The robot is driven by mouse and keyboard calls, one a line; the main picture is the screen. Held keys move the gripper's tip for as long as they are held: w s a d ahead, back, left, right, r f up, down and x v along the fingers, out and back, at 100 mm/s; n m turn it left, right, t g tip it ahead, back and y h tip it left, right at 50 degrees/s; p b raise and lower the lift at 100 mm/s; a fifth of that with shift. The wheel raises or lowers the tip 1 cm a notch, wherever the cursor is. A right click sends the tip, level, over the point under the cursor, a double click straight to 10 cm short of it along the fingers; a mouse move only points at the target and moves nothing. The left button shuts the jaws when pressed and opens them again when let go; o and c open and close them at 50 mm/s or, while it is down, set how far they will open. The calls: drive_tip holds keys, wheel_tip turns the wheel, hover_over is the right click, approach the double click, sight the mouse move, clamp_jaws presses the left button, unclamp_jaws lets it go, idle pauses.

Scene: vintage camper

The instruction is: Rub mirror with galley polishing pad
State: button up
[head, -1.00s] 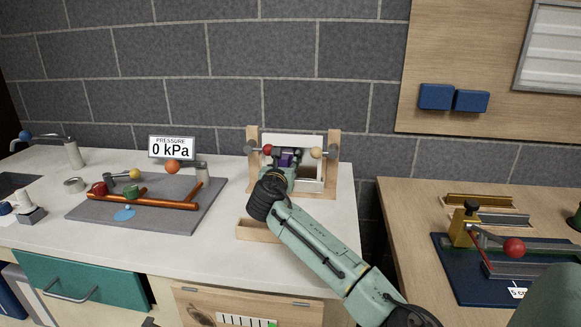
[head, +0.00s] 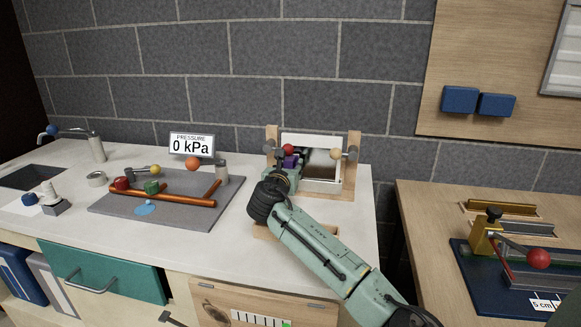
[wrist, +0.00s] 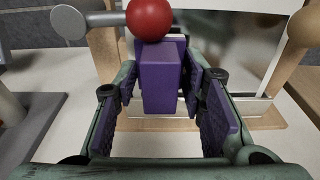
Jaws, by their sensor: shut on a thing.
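The mirror (head: 322,166) is a shiny panel in a white frame, held upright between two wooden posts on the counter. In the wrist view the mirror (wrist: 236,50) is ahead and to the right. My gripper (head: 287,166) is in front of the mirror's left part. In the wrist view my gripper (wrist: 160,92) is shut on a purple block, the polishing pad (wrist: 162,85). The pad (head: 290,160) is small and partly hidden in the head view. I cannot tell whether it touches the mirror.
A red knob (head: 288,148) and a tan knob (head: 336,154) stick out by the mirror. A grey board (head: 190,215) with orange pipes lies left, below a pressure display (head: 191,144). A wooden tray (head: 265,232) sits beneath my arm. A wooden table (head: 420,225) stands right.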

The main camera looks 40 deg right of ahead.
drive_tip(key=shift+f+v, duration=0.2)
drive_tip(key=shift+v, duration=1.05)
drive_tip(key=shift+f+v, duration=0.2)
drive_tip(key=shift+v, duration=1.05)
drive_tip(key=shift+f+v, duration=0.1)
drive_tip(key=shift+v, duration=0.7)
drive_tip(key=shift+f+v, duration=0.15)
drive_tip(key=shift+v, duration=0.6)
